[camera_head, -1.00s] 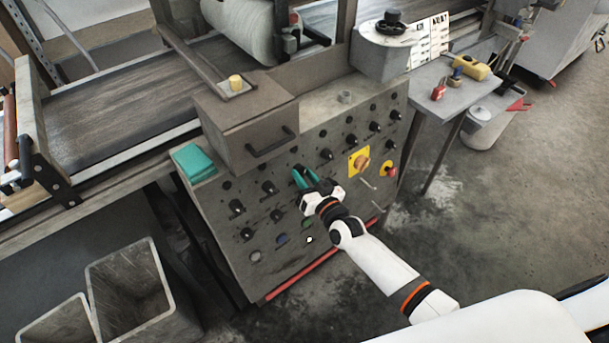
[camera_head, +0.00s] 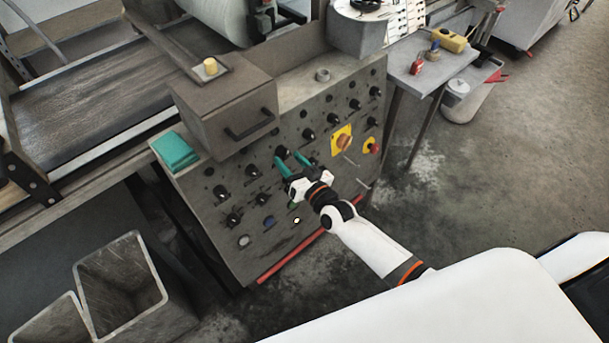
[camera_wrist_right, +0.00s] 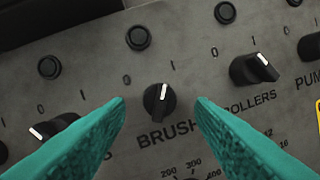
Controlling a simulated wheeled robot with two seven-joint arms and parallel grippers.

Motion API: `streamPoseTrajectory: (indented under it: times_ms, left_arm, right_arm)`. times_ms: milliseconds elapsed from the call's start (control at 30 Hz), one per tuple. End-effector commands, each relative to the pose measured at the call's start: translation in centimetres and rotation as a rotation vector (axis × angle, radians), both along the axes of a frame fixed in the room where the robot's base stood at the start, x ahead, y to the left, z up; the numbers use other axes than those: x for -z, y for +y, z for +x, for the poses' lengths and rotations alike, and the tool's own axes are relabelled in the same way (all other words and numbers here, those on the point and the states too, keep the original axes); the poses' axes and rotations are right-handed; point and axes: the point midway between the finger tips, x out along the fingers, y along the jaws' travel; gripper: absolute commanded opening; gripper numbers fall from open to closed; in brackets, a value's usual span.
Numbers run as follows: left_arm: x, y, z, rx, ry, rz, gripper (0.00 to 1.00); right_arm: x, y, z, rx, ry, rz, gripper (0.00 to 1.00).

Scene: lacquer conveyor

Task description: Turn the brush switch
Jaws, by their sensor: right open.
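The brush switch (camera_wrist_right: 158,101) is a round black knob with a white pointer mark, just above the printed word BRUSH in the right wrist view. Its mark points up and slightly right, with a 0 printed at upper left and a 1 above. My right gripper (camera_head: 289,159) has green fingers and is open in front of the grey control panel (camera_head: 300,208). In the wrist view one finger is on each side of the knob, with gaps showing, so it is not gripped. I cannot tell how far the fingertips are from the panel. My left gripper is not in view.
The ROLLERS knob (camera_wrist_right: 254,69) is right of the brush switch, and another knob (camera_wrist_right: 54,127) is at lower left, partly behind a finger. A yellow-backed switch (camera_head: 343,140) and red button (camera_head: 375,148) are further right. A box with a handle (camera_head: 252,129) juts out above.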

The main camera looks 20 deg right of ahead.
Motion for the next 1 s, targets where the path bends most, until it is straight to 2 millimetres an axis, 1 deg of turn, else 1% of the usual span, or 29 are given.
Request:
streamPoseTrajectory:
  times_ms: [33,300,467,633,1000]
  left_arm:
    - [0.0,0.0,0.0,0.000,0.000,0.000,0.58]
    - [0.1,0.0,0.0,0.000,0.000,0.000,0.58]
    - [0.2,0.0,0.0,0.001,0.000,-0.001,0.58]
    - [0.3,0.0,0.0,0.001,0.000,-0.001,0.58]
    - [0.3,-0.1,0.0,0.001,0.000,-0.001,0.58]
  right_arm:
    - [0.1,-0.2,-1.1,0.000,0.004,0.000,0.49]
    - [0.1,-1.6,-6.7,0.000,0.003,0.000,0.49]
    - [0.0,-2.1,-8.9,-0.001,0.002,0.001,0.49]
    - [-0.1,-2.3,-9.8,0.000,0.001,0.001,0.49]
    - [-0.1,-2.3,-9.9,0.000,0.001,0.001,0.49]
